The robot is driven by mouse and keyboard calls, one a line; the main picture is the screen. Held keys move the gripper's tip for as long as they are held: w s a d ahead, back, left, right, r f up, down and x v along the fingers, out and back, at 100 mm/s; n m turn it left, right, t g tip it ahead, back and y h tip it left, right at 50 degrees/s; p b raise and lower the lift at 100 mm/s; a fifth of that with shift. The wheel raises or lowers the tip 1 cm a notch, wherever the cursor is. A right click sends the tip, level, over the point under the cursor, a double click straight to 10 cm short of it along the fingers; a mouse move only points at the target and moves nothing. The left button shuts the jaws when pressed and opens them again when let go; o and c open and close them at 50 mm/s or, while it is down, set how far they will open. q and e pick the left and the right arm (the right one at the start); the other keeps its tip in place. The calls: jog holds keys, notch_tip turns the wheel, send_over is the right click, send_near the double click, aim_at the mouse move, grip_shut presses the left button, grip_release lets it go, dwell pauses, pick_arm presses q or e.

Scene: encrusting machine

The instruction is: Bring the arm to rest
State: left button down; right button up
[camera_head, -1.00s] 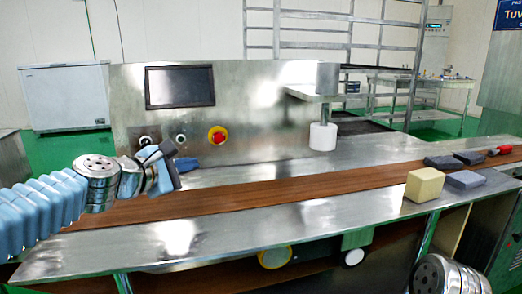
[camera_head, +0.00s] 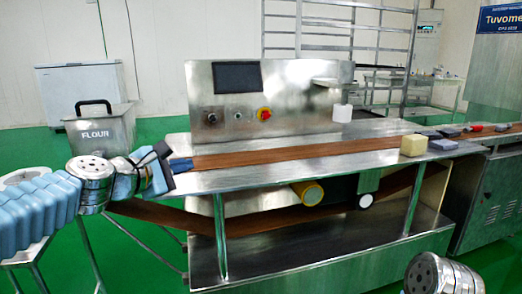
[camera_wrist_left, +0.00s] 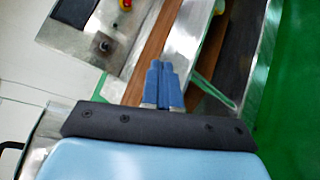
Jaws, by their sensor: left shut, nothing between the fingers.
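My left arm comes in from the left in the head view, and its gripper (camera_head: 182,165) is in front of the left end of the steel machine (camera_head: 228,103). In the left wrist view the two blue fingers of my left gripper (camera_wrist_left: 161,85) lie side by side, shut, with nothing between them. The brown conveyor belt (camera_wrist_left: 151,45) shows beyond the fingers. My right gripper is not in view; only a part of my right arm shows at the bottom right of the head view.
A FLOUR bin (camera_head: 101,132) stands behind my left arm. A cream block (camera_head: 414,145), a grey block (camera_head: 443,144) and other small items lie at the table's right. A red button (camera_head: 264,114) is on the machine's panel. Green floor is free in front of the machine.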

pick_arm(q)
notch_tip(320, 180, down, 36)
jog(key=d+m+g+y, duration=0.1)
jog(key=m+g+y, duration=0.2)
jog(key=m+g, duration=0.3)
jog(key=s+d+f+m+g, duration=0.1)
jog(key=s+f+m+g, duration=0.1)
jog(key=s+f, duration=0.6)
jog(key=s+d+f+m+g, duration=0.2)
jog(key=s+f+m, duration=0.3)
jog(key=s+f, duration=0.3)
jog(key=s+d+f+m+g+p, duration=0.1)
jog(key=s+f+m, duration=0.3)
jog(key=s+f, duration=0.4)
jog(key=shift+s+d+g, duration=0.45)
jog(key=shift+s+g, duration=0.45)
jog(key=shift+s, duration=0.05)
